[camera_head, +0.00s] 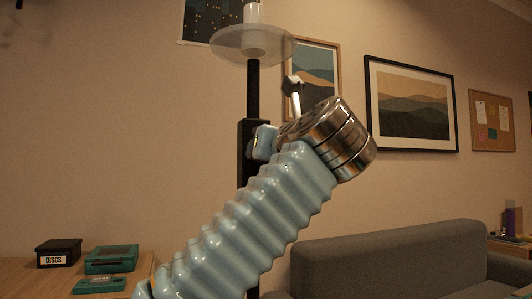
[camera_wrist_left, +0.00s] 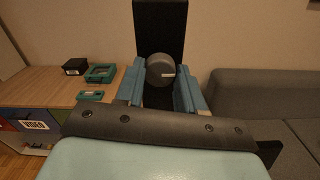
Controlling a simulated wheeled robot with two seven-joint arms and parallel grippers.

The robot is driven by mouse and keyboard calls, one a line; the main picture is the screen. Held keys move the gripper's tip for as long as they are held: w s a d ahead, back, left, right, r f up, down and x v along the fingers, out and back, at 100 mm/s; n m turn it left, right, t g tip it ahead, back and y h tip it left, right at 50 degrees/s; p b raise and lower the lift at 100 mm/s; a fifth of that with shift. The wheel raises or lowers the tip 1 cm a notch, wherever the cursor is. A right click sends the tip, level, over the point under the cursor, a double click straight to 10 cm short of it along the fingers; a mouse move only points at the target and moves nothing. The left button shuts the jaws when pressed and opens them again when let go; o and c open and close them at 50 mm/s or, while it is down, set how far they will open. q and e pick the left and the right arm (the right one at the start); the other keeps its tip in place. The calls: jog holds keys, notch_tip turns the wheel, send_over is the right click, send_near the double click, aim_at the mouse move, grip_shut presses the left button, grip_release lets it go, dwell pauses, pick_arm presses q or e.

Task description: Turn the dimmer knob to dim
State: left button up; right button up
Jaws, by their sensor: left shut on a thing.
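The dimmer knob (camera_wrist_left: 160,68) is a dark round knob with a small pale mark on its face, at the lower right of centre. It sits on the black control box (camera_wrist_left: 160,20), which also shows on the lamp pole in the head view (camera_head: 246,165). My left gripper (camera_wrist_left: 161,76) has its two blue fingers on either side of the knob and is shut on it. In the head view my left gripper (camera_head: 264,142) is against the box, and the knob is hidden. The lamp has a translucent disc shade (camera_head: 228,44). My right gripper is not in view.
A wooden desk (camera_head: 145,268) at the left holds a black DISCS box (camera_head: 58,252) and teal cases (camera_head: 111,260). A grey sofa (camera_head: 390,262) stands at the right. Framed pictures (camera_head: 412,103) hang on the wall behind.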

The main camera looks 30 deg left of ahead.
pick_arm(q)
jog(key=shift+f, duration=0.1)
jog(key=o, duration=1)
jog(key=shift+o, duration=0.2)
jog(key=v, duration=1.3)
jog(key=shift+s+d, duration=0.25)
jog(key=shift+d, duration=0.05)
